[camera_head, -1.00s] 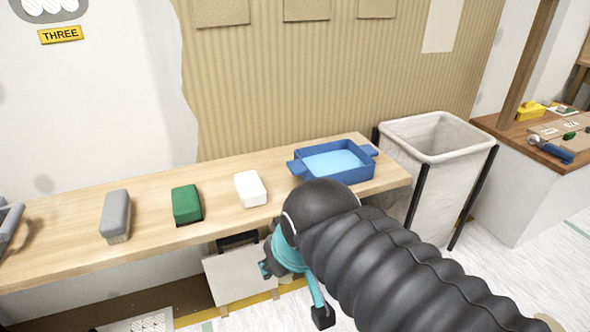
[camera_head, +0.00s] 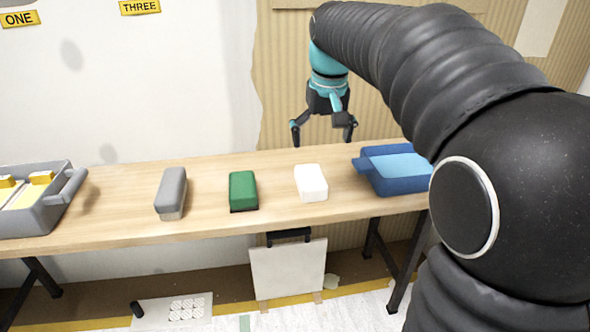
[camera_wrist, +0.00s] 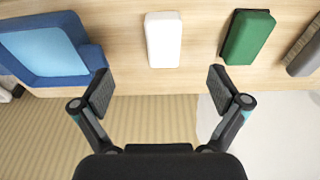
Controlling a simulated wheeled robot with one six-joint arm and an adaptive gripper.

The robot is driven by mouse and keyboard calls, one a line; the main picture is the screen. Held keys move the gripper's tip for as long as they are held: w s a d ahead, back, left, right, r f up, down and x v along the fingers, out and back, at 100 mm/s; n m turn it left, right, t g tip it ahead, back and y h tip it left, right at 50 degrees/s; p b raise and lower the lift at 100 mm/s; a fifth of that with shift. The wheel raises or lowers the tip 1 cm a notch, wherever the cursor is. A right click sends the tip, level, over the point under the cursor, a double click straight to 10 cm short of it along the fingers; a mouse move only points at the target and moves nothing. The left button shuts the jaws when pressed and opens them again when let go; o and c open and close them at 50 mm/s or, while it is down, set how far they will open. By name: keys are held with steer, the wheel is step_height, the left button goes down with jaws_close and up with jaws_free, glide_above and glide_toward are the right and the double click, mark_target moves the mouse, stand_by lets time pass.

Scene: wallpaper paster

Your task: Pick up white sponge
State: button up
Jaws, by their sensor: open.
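The white sponge (camera_head: 311,182) lies on the wooden table between a green block and a blue tray. In the wrist view the white sponge (camera_wrist: 163,40) lies ahead of the fingers, a little left of the middle of the gap. My gripper (camera_head: 323,132) is open and empty, above the back part of the table and apart from the sponge. Its two spread fingers also show in the wrist view (camera_wrist: 162,93). Nothing hides the sponge.
The green block (camera_head: 243,189) is left of the sponge, with a grey block (camera_head: 172,192) farther left. The blue tray (camera_head: 391,187) with light blue inside is close on the right, partly behind my arm. A grey bin (camera_head: 45,214) stands at the far left.

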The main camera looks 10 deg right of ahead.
glide_above(311, 175)
steer(key=s, duration=0.2)
steer(key=f, duration=0.1)
steer(key=shift+g, duration=0.3)
steer(key=f, duration=0.3)
steer(key=w+f+b, duration=0.1)
steer(key=f, duration=0.1)
steer(key=f+b, duration=0.1)
steer(key=f, duration=0.2)
steer(key=shift+w+d+f, duration=0.25)
steer(key=shift+d+f, duration=0.05)
steer(key=shift+w+a+f+b, duration=0.15)
steer(key=shift+f+b, duration=0.25)
steer(key=shift+f, duration=0.95)
steer(key=shift+w+a+f+b, duration=0.15)
steer(key=shift+f+b, duration=0.25)
steer(key=shift+f, duration=0.95)
steer(key=c, duration=1.1)
